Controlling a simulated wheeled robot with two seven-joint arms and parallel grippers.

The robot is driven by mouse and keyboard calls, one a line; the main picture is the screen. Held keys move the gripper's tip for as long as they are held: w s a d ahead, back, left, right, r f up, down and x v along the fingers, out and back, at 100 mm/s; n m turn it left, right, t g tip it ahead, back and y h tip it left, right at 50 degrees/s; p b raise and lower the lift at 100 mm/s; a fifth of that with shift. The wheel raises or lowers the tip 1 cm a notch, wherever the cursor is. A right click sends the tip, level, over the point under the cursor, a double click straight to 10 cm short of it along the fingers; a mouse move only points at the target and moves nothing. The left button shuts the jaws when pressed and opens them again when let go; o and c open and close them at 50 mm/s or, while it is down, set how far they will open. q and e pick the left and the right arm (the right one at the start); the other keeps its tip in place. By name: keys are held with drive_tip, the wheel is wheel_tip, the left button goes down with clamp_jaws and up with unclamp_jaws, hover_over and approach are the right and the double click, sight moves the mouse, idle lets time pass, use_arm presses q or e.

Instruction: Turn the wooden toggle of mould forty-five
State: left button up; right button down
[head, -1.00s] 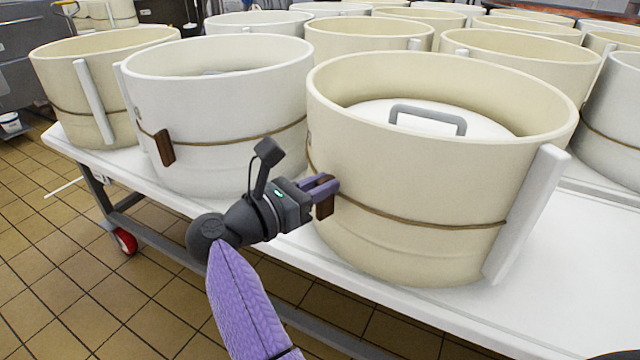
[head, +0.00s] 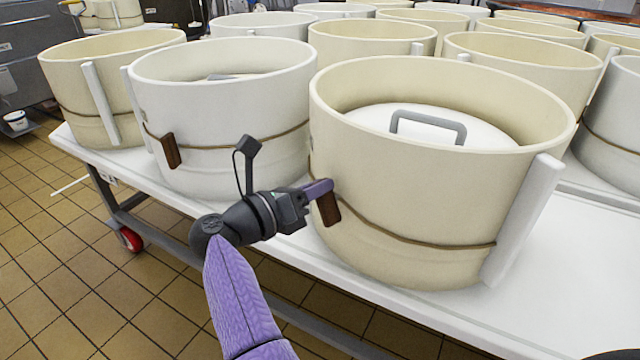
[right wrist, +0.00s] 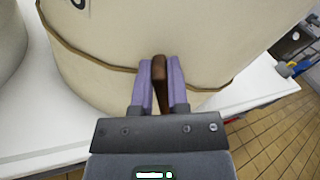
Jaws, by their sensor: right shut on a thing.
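The cream mould (head: 420,200) stands nearest on the white table, with a cord around it. Its brown wooden toggle (head: 329,208) hangs on that cord at the left of its wall, leaning a little from upright. My right gripper (head: 318,188) is shut on the toggle. In the right wrist view the toggle (right wrist: 160,86) sits between the two purple fingers (right wrist: 159,80), close against the mould wall. Only part of a dark mark shows on the wall there, so I cannot read the number. My left gripper is not in view.
A white mould (head: 225,120) with its own toggle (head: 170,151) stands to the left. Several more moulds fill the table behind. A white lid with a grey handle (head: 428,122) lies inside the near mould. The white table (head: 560,285) has bare surface at the front right.

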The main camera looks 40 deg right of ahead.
drive_tip(key=shift+w+f+n+p, duration=0.25)
drive_tip(key=shift+f+n, duration=0.15)
drive_tip(key=shift+n, duration=1.6)
drive_tip(key=shift+w+f+n+p, duration=0.25)
drive_tip(key=shift+f+n, duration=0.2)
drive_tip(key=shift+n, duration=1.55)
drive_tip(key=shift+w+f+n+p, duration=0.2)
drive_tip(key=shift+f+n+p, duration=0.15)
drive_tip(key=shift+n, duration=1.65)
drive_tip(key=shift+f, duration=0.1)
drive_tip(key=c, duration=0.6)
unclamp_jaws()
drive_tip(key=shift+a, duration=0.1)
